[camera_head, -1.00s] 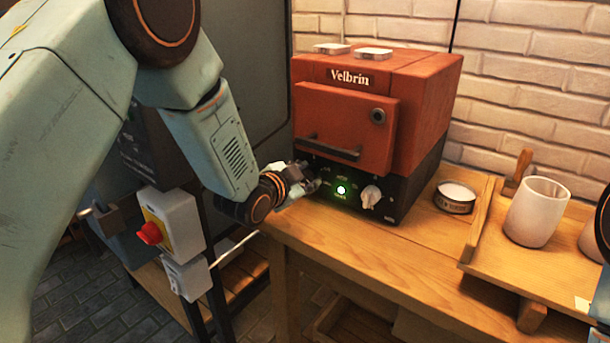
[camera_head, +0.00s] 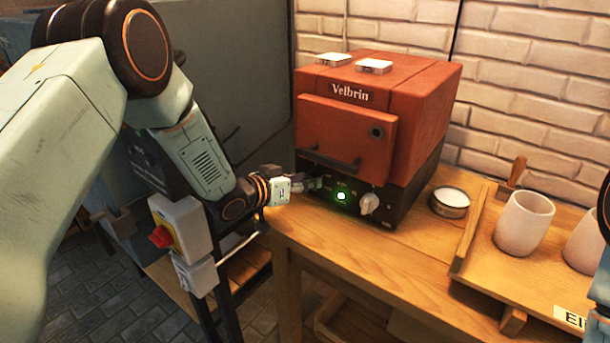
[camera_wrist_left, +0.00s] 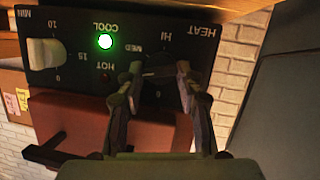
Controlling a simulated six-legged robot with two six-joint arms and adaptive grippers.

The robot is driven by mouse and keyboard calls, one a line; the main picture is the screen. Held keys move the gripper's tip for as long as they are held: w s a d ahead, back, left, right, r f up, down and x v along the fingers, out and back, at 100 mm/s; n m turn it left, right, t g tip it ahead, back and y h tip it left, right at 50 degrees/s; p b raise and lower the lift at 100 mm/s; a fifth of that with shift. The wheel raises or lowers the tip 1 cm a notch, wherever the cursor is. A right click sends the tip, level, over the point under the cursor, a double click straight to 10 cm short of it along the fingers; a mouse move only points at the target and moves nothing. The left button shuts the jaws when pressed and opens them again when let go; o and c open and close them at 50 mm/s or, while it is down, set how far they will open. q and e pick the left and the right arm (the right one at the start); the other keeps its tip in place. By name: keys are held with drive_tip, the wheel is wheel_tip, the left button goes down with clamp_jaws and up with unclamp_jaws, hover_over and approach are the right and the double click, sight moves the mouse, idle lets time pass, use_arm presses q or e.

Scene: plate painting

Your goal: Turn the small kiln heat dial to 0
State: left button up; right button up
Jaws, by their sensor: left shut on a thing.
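The small red kiln (camera_head: 345,120), marked Velbrin, stands on the wooden table. Its black control panel (camera_wrist_left: 75,25) has a green COOL light (camera_wrist_left: 105,41) lit and an unlit HOT light beside it. My left gripper (camera_head: 312,184) reaches the panel's left end from the left. In the left wrist view its fingers (camera_wrist_left: 160,72) are shut on the dark heat dial, among the HEAT, HI, MED and 0 marks. The dial is mostly hidden and its pointer cannot be read. A pale timer knob (camera_head: 369,203) sits farther right on the panel. My right gripper is out of view.
A round tin (camera_head: 450,202) stands right of the kiln. A wooden tray (camera_head: 480,285) with white cups (camera_head: 524,220) is farther right. A grey box with a red button (camera_head: 160,236) hangs at left. Two small white blocks (camera_head: 373,66) lie on the kiln.

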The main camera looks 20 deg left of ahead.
use_arm(q)
drive_tip(key=n, duration=0.1)
drive_tip(key=n+h, duration=0.1)
drive_tip(key=shift+w+a+r+n+h+p, duration=0.2)
drive_tip(key=shift+w+a+n+h+p, duration=0.1)
drive_tip(key=shift+n, duration=0.1)
drive_tip(key=shift+f+n+h, duration=0.15)
drive_tip(key=shift+n+h, duration=0.35)
drive_tip(key=shift+n, duration=0.5)
drive_tip(key=n, duration=0.1)
drive_tip(key=n+h+b, duration=0.1)
drive_tip(key=n, duration=0.1)
drive_tip(key=shift+a+f+t, duration=0.1)
drive_tip(key=shift+f+t, duration=0.1)
drive_tip(key=shift+t, duration=0.1)
drive_tip(key=n+h+b, duration=0.1)
drive_tip(key=n+b, duration=0.1)
drive_tip(key=n, duration=0.1)
drive_tip(key=shift+f+n+t, duration=0.15)
drive_tip(key=shift+n+t, duration=0.15)
drive_tip(key=shift+t, duration=0.1)
drive_tip(key=shift+n, duration=0.3)
drive_tip(key=o, duration=1.1)
drive_tip(key=shift+w+f, duration=0.1)
drive_tip(key=shift+f, duration=0.1)
